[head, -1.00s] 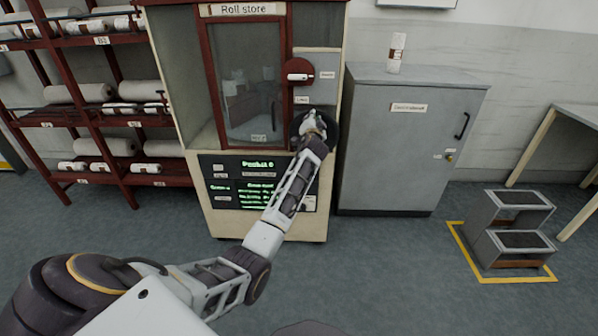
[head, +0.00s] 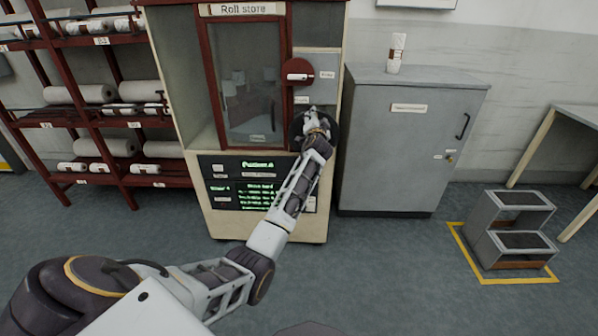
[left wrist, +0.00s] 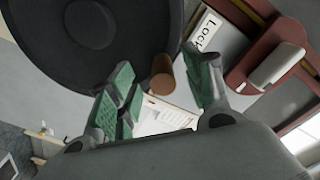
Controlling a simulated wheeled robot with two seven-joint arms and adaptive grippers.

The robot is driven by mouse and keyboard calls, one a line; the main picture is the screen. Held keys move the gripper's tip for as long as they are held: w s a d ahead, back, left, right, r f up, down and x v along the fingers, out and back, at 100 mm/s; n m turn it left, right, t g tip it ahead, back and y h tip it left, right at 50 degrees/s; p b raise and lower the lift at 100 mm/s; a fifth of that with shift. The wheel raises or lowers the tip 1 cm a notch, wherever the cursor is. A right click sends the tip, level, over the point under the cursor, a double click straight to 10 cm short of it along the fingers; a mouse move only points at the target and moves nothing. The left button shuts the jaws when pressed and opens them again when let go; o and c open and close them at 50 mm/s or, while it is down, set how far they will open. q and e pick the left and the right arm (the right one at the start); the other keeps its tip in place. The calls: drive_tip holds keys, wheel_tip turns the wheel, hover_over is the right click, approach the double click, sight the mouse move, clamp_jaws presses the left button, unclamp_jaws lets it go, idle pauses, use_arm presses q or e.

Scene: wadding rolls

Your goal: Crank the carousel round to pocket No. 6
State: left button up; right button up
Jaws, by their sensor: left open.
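The roll store cabinet (head: 332,215) stands ahead, with a glazed red-framed door (head: 248,85) at its front. The black crank disc (head: 331,133) is at the door's lower right, partly hidden by my left gripper (head: 316,118). In the left wrist view the disc (left wrist: 95,25) fills the upper left. A brown crank knob (left wrist: 162,73) shows between the green-padded fingers of my left gripper (left wrist: 165,88), which is open. I cannot tell whether a finger touches the knob. A display (head: 258,190) below the door shows green text, too blurred to read surely. My right gripper is out of view.
A red lock plate with a white handle (head: 298,77) sits above the disc. A grey cabinet (head: 400,145) stands close on the right, red roll shelves (head: 85,140) on the left. Grey steps (head: 512,228) stand far right. The floor in front is clear.

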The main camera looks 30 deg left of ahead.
use_arm(q)
drive_tip(key=shift+s, duration=0.1)
idle(0.4)
drive_tip(key=p+v, duration=0.3)
drive_tip(key=v, duration=0.7)
idle(0.8)
drive_tip(key=shift+r+p, duration=0.15)
drive_tip(key=shift+p, duration=0.2)
wheel_tip(320, 180, up, 9)
drive_tip(key=p, duration=0.8)
drive_tip(key=shift+f+p, duration=0.2)
drive_tip(key=shift+p, duration=0.2)
drive_tip(key=shift+r+p, duration=0.55)
